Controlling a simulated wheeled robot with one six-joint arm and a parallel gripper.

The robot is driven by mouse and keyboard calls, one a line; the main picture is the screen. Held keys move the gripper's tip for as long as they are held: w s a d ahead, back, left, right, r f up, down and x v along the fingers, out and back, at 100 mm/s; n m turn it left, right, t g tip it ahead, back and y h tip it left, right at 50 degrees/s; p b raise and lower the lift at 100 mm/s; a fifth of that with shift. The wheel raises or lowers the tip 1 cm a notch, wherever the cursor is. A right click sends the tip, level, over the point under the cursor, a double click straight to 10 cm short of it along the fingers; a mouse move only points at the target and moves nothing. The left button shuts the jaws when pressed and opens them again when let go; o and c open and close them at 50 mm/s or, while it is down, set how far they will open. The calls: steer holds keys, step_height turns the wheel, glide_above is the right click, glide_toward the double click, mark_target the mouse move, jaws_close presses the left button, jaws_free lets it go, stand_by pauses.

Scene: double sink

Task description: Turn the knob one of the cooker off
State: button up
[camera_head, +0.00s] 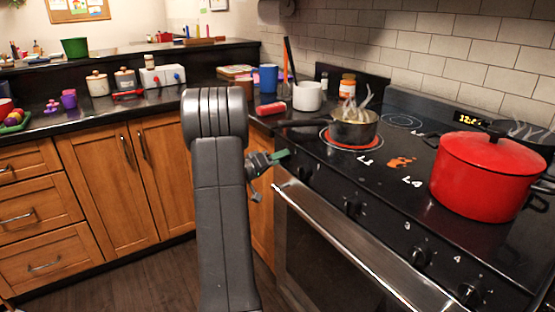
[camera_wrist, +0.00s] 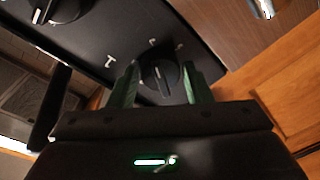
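The knob at the left end of the black cooker front (camera_head: 305,172) shows dimly in the head view. In the wrist view a round black knob (camera_wrist: 162,78) with a pale pointer line sits between the two green fingers of my gripper (camera_wrist: 162,90). The fingers are spread, one on each side of it. I see no clear contact, and cannot tell how far they reach around it. In the head view my gripper (camera_head: 270,160) is at the cooker's left front corner. The burner marked L1 (camera_head: 346,146) glows red under a steaming pan (camera_head: 352,130).
A second knob (camera_wrist: 62,6) is at the upper left of the wrist view. More knobs (camera_head: 420,257) line the cooker front above the oven handle (camera_head: 340,245). A red pot (camera_head: 485,178) stands on the right. Wooden cabinets (camera_head: 150,170) border the cooker's left side.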

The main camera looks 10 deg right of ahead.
steer(key=c, duration=0.5)
steer(key=shift+c, duration=0.2)
steer(key=shift+f+n+b, duration=0.1)
steer(key=shift+n+b, duration=0.2)
steer(key=shift+b, duration=0.05)
steer(key=shift+w+n+g+p, duration=0.1)
steer(key=shift+n+g+p, duration=0.6)
steer(key=shift+n, duration=2.9)
steer(key=shift+n+g+p, duration=0.25)
steer(key=shift+n+p, duration=0.9)
steer(key=shift+n, duration=2.45)
steer(key=shift+w+n+g+p, duration=0.1)
steer(key=shift+n+g+p, duration=0.6)
steer(key=shift+n, duration=2.9)
steer(key=shift+t+p, duration=0.25)
steer(key=shift+p, duration=0.05)
